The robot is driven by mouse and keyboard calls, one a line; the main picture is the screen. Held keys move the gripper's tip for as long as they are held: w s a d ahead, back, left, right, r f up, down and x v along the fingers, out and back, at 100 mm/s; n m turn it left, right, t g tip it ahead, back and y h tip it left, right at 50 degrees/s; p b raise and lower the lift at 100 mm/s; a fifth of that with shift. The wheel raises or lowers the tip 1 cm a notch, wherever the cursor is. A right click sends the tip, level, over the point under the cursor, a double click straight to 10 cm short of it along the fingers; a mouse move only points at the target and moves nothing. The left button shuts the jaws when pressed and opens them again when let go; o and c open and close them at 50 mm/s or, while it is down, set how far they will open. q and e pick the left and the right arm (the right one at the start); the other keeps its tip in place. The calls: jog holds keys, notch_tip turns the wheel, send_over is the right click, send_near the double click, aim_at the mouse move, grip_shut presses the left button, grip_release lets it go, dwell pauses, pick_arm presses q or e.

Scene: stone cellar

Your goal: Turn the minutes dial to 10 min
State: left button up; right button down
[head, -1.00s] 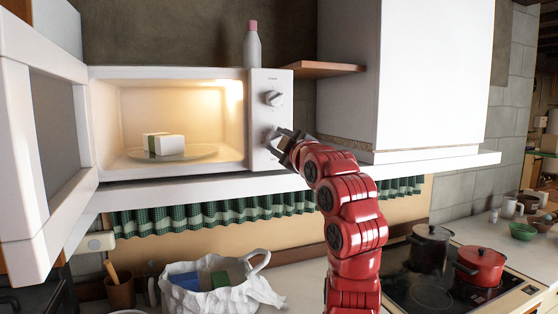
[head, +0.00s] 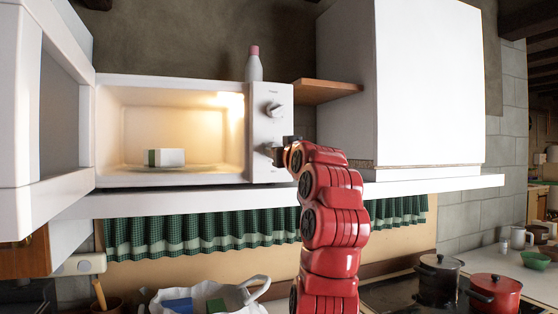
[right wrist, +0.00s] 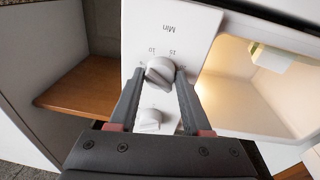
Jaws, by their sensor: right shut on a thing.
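The white microwave (head: 170,82) stands on a shelf with its door (head: 20,120) swung open to the left. Its right-hand panel has two dials. The upper dial (head: 274,110) is clear of my arm. The lower one, the minutes dial (right wrist: 160,72), sits between the fingers of my right gripper (right wrist: 161,74), which is shut on it. In the right wrist view, the panel is upside down, with "Min", "10" and "15" legible. The fingers hide part of the scale, so I cannot tell the exact setting. In the head view, my right gripper (head: 278,152) covers most of that dial. My left gripper is out of view.
A white and green block (head: 165,158) lies inside the lit microwave. A bottle (head: 254,65) stands on top. A wooden shelf (head: 326,92) and a white hood (head: 425,85) are to the right. Pots (head: 495,293) stand on the hob below.

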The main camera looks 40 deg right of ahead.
jog(key=m, duration=0.3)
jog(key=m+p, duration=0.1)
jog(key=m, duration=0.2)
jog(key=shift+g+h, duration=0.3)
jog(key=shift+r+m, duration=0.1)
jog(key=shift+m, duration=0.3)
jog(key=shift+c, duration=1.8)
grip_release()
jog(key=shift+w, duration=0.15)
